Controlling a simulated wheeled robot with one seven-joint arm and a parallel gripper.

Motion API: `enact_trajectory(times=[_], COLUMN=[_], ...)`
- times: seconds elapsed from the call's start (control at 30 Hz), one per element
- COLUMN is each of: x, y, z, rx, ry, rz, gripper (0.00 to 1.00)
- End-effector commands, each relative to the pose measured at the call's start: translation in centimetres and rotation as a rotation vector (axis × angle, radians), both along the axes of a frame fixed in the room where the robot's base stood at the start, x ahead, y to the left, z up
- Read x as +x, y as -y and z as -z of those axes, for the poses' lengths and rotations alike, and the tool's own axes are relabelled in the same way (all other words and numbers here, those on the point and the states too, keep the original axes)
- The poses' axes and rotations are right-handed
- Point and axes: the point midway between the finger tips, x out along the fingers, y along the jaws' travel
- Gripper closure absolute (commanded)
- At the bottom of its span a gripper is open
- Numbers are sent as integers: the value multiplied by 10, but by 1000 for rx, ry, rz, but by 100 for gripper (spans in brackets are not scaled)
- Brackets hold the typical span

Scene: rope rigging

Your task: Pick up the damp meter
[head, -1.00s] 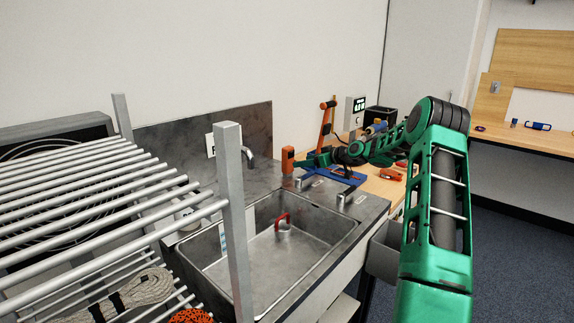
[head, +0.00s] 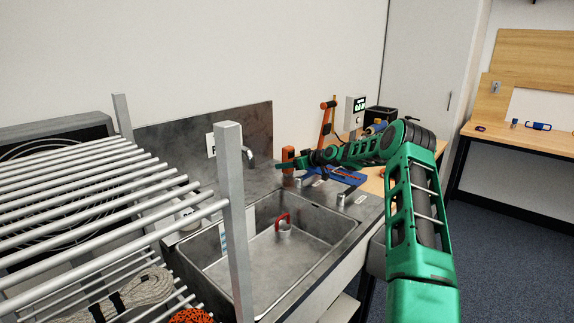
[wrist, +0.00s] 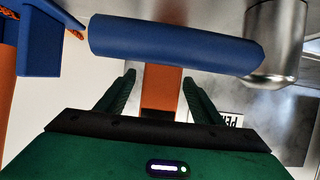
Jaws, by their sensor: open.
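An orange upright device, which I take to be the damp meter (head: 288,154), stands on the counter behind the sink's far end in the head view. My gripper (head: 284,166) is at its near side, fingers pointing left. In the wrist view my gripper (wrist: 158,85) has its two green fingers apart.
A steel sink (head: 275,250) holds a red-handled cup (head: 283,225). A metal rack (head: 100,210) with coiled rope stands at front left. A blue fixture (head: 345,176) lies on the counter below my arm. A metal cylinder (wrist: 280,40) is close at the right in the wrist view.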

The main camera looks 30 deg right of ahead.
Motion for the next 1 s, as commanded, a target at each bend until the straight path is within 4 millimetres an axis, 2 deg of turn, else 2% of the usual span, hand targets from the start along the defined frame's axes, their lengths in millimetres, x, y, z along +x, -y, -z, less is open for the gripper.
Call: enact_trajectory(times=[0.2,0.27,0.37,0.4,0.77,1.0], x=[1,1,1,1,1,1], y=[0,0,0,0,0,0], z=[0,0,0,0,-3,-24], rx=[0,0,0,0,-1,-3], ry=[0,0,0,0,0,2], rz=[0,0,0,0,0,0], gripper=[39,51,75,79,79,79])
